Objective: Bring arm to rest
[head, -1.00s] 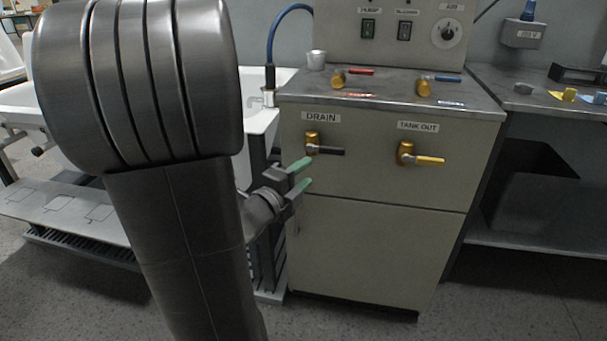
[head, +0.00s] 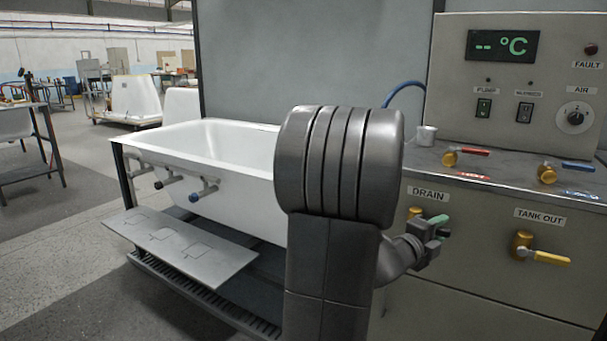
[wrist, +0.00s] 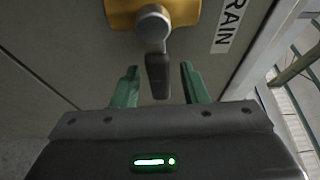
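My gripper (head: 438,230) is in front of the cabinet, by the DRAIN valve (head: 415,213). In the head view the gripper and arm hide the valve's handle. In the wrist view the two green fingers of my gripper (wrist: 160,86) stand apart. The dark handle (wrist: 158,75) of the DRAIN valve shows between the fingertips, and its brass body (wrist: 180,12) is above.
A white bathtub (head: 178,139) stands left of my arm, with a grey step (head: 187,250) before it. The TANK OUT valve (head: 523,243) is to the right. Open floor lies at the left.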

